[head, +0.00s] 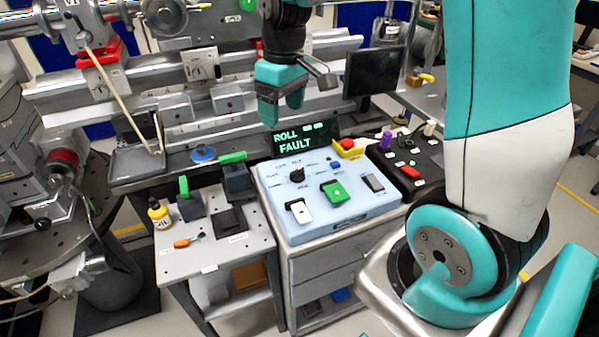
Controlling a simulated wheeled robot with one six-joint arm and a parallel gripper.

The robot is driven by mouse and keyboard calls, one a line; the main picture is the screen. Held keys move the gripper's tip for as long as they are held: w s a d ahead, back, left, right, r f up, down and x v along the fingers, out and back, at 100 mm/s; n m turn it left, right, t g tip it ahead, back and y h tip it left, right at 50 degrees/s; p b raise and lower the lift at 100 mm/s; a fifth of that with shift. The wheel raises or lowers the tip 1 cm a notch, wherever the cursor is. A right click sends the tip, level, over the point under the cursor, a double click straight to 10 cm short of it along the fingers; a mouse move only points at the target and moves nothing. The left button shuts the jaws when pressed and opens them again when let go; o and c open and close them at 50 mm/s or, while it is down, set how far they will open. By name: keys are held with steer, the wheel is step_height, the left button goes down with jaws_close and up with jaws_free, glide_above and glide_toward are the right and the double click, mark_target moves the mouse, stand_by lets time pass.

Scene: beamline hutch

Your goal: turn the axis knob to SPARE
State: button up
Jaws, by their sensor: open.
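The axis knob is most likely the black knob (297,175) on the upper left of the light blue control panel (350,212). Small labels surround it, too small to read, so I cannot tell which one it points at. A display (305,138) behind the panel reads "ROLL FAULT" in green. My gripper (283,109) hangs fingers down above and behind the panel, in front of the metal rail. Its teal fingers are open and empty, clear of the knob.
The panel also carries a blue knob (335,165), a white rocker (299,211), a green rocker (335,191) and a grey switch (373,183). A red button on a yellow box (348,147) and a black control box (408,165) stand close by. A side table (190,262) holds a yellow bottle (159,214).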

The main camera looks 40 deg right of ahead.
glide_above(297, 170)
step_height(297, 170, down, 4)
steer(key=shift+m+h, duration=0.3)
steer(key=shift+m, duration=0.1)
step_height(297, 170, down, 16)
steer(key=shift+f, duration=0.1)
steer(key=shift+c, duration=0.2)
steer(key=c, duration=0.9)
